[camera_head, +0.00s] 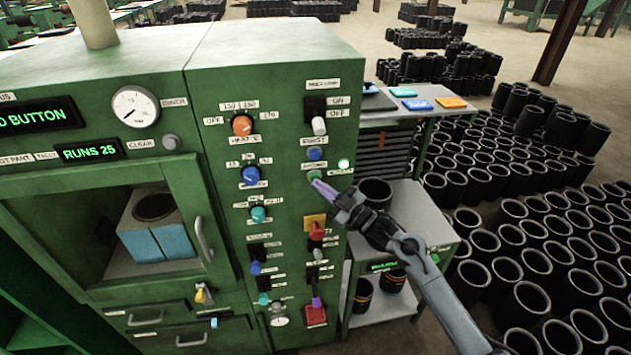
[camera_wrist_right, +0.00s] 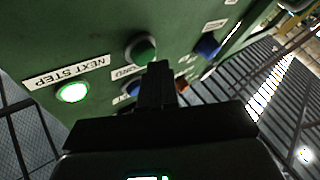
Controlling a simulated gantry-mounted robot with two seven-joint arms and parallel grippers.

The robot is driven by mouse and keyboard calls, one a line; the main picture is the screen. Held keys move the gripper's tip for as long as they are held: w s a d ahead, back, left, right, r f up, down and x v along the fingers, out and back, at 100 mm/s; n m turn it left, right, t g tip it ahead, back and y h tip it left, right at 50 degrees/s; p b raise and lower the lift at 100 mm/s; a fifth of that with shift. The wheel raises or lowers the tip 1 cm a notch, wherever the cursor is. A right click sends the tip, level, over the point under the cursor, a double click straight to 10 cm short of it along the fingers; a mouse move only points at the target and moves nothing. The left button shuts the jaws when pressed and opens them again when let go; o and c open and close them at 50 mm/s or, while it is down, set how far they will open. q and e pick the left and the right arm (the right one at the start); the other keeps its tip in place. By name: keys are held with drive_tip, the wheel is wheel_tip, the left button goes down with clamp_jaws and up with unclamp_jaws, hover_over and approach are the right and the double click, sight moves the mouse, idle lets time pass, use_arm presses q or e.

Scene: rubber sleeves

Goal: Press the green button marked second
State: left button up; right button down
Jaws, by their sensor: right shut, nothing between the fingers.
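The green button (camera_head: 314,176) sits on the green control panel below a small label, under the blue button (camera_head: 314,153) marked FIRST. In the right wrist view the green button (camera_wrist_right: 141,48) shows just beside my fingertips, with its label partly hidden. My right gripper (camera_head: 322,188) is shut and empty, its purple fingertips close below and right of the green button. I cannot tell whether they touch it. My left gripper is not in view.
A lit green lamp (camera_head: 344,164) marked NEXT STEP is right of the button. An orange knob (camera_head: 242,125), a white-tipped switch (camera_head: 319,126) and a red knob (camera_head: 317,231) crowd the panel. A side cart (camera_head: 424,195) with a black sleeve stands close right.

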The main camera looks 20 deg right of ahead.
drive_tip(key=shift+w+b, duration=0.35)
drive_tip(key=shift+b, duration=0.1)
idle(0.6)
idle(0.4)
drive_tip(key=shift+s+p, duration=0.8)
drive_tip(key=shift+p, duration=0.05)
drive_tip(key=s+p, duration=0.4)
drive_tip(key=s, duration=0.1)
drive_tip(key=shift+a, duration=0.4)
